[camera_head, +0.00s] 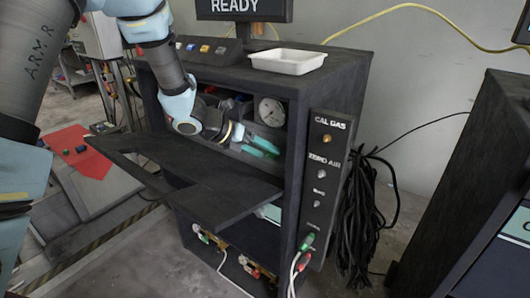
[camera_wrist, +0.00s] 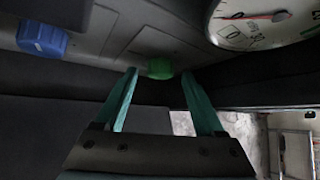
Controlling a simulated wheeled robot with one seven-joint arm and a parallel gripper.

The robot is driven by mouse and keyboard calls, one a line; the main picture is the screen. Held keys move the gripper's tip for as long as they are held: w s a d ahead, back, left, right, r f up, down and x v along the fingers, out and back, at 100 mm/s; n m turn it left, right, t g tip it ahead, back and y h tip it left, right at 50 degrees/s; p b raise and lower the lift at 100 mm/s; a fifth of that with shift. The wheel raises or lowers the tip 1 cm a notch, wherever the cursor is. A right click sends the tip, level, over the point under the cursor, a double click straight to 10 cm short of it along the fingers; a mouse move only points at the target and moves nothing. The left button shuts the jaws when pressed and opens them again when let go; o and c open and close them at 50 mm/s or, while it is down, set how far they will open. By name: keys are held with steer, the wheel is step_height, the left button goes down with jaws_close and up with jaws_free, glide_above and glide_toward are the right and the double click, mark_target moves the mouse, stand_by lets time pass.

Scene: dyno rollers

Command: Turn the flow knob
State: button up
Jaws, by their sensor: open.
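My gripper (camera_head: 264,148) reaches into the open upper compartment of the dark cabinet (camera_head: 335,85). Its teal fingers (camera_wrist: 160,76) are apart and empty in the wrist view. A green knob (camera_wrist: 160,66) shows between and beyond the fingertips; I cannot tell whether they touch it. A blue knob (camera_wrist: 42,38) is at the upper left there. A round white gauge (camera_wrist: 258,24) is at the upper right, and also shows in the head view (camera_head: 271,112). No label naming the flow knob is legible. My wrist hides part of the compartment in the head view.
A dark hinged panel (camera_head: 215,200) juts out below my forearm. A white tray (camera_head: 288,60) sits on the cabinet top beside a button console (camera_head: 205,50). The side panel (camera_head: 325,170) carries several fittings, with black cables (camera_head: 365,220) beside it. Hoses hang at the lower front.

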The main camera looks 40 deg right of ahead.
steer(key=b+v, duration=0.1)
steer(key=v, duration=0.9)
